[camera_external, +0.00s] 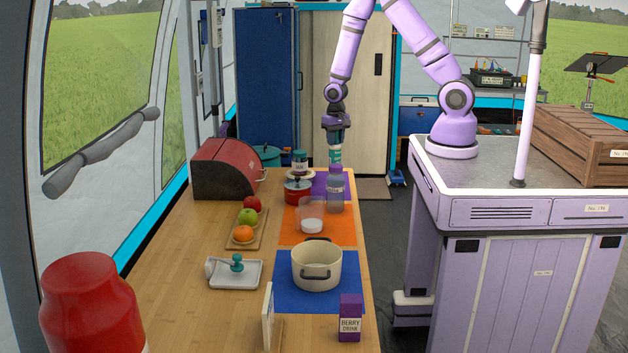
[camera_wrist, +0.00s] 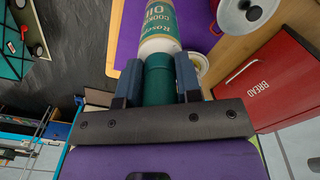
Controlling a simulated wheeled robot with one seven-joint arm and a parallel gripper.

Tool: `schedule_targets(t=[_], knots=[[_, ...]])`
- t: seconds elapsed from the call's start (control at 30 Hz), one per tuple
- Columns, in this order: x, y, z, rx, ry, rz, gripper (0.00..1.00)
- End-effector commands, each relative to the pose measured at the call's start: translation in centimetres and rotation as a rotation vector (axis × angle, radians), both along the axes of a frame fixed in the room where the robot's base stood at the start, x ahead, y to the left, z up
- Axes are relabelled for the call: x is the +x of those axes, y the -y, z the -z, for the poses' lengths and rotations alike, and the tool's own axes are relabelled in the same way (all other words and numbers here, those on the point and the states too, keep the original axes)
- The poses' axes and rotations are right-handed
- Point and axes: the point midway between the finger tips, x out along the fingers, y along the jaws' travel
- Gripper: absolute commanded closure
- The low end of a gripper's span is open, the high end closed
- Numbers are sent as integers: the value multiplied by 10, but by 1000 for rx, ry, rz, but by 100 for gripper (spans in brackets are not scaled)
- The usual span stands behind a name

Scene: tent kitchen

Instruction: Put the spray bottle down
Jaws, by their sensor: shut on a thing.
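The spray bottle (camera_wrist: 160,28) is teal with a white and green label reading cooking oil. In the wrist view, the two fingers of my gripper (camera_wrist: 158,82) are shut around its teal upper part. In the external view, my gripper (camera_external: 336,128) is above the far end of the counter, and the spray bottle (camera_external: 336,156) hangs roughly upright below it.
A cream pot (camera_external: 316,268) stands on a blue mat (camera_external: 286,297). The wooden counter (camera_external: 185,260) is bare at its left middle.

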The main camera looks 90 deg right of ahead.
Motion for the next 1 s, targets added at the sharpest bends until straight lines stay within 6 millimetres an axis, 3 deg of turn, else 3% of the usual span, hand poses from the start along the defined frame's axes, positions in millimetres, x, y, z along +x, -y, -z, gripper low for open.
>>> schedule_targets(t=[0.2,0.47,0.7,1.0], knots=[[-1,0,31,1,-3,0,100],[0,0,47,0,-1,1,100],[0,0,73,1,-3,0,100],[0,0,76,0,0,0,100]])
